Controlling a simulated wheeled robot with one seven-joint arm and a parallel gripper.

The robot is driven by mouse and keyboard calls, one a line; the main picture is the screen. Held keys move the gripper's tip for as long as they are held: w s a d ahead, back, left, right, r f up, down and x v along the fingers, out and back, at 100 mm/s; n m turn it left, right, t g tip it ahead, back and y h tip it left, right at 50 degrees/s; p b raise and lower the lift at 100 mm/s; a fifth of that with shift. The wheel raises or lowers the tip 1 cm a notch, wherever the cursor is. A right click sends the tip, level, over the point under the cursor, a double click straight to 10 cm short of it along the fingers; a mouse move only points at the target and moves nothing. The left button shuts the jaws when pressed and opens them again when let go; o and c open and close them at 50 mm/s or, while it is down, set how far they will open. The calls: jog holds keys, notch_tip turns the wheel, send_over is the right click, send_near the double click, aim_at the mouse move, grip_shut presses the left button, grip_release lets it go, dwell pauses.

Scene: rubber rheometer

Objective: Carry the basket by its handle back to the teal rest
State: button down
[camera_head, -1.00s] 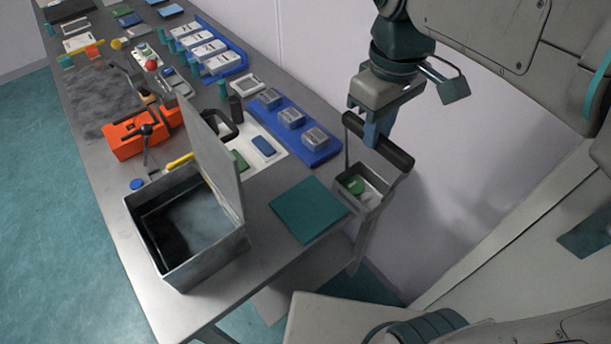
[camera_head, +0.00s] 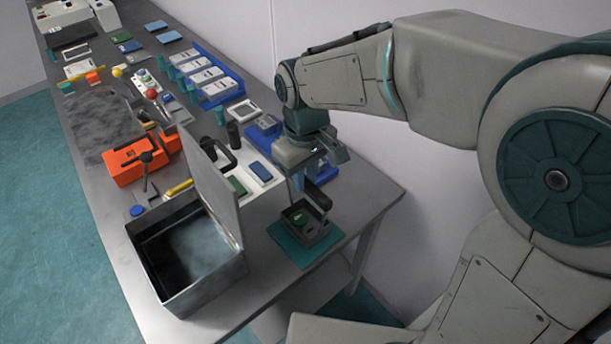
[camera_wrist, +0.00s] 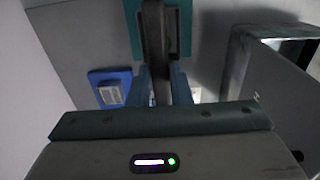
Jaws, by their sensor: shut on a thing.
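The basket (camera_head: 311,232) is a small open grey metal box with a dark handle (camera_head: 318,196) and a green item (camera_head: 299,219) inside. It is over the teal rest (camera_head: 283,240), a flat square at the table's near right; I cannot tell whether it touches the rest. My gripper (camera_head: 310,182) is shut on the handle. In the wrist view the dark handle (camera_wrist: 153,40) runs between my two blue fingers, with the teal rest (camera_wrist: 185,35) beyond. The basket's body is mostly hidden in the wrist view.
An open metal box (camera_head: 165,290) with smoky inside and a raised lid (camera_head: 213,180) stands to the left. A blue tray (camera_head: 262,140) is behind my gripper. A white tray (camera_head: 257,188) with green and blue pieces lies between.

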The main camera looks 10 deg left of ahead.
jog(key=shift+f, duration=0.65)
jog(key=shift+f, duration=0.25)
jog(key=c, duration=1.3)
grip_release()
jog(key=shift+r, duration=0.1)
jog(key=shift+r, duration=0.1)
notch_tip(320, 180, up, 12)
jog(key=s+d+f+m+t, duration=0.1)
jog(key=s+d+f+m, duration=0.1)
jog(key=d, duration=0.5)
jog(key=s+d+f+m+t, duration=0.1)
jog(key=s+d+f+m, duration=0.2)
jog(key=d, duration=0.5)
jog(key=s+d+f+m+t, duration=0.1)
jog(key=s+d+f+m, duration=0.1)
jog(key=d+m, duration=0.3)
jog(key=shift+s+d+f, duration=0.2)
jog(key=shift+s+d, duration=0.05)
jog(key=shift+d, duration=0.45)
jog(key=shift+s+d+f, duration=0.15)
jog(key=shift+s+d, duration=0.1)
jog(key=shift+d, duration=0.4)
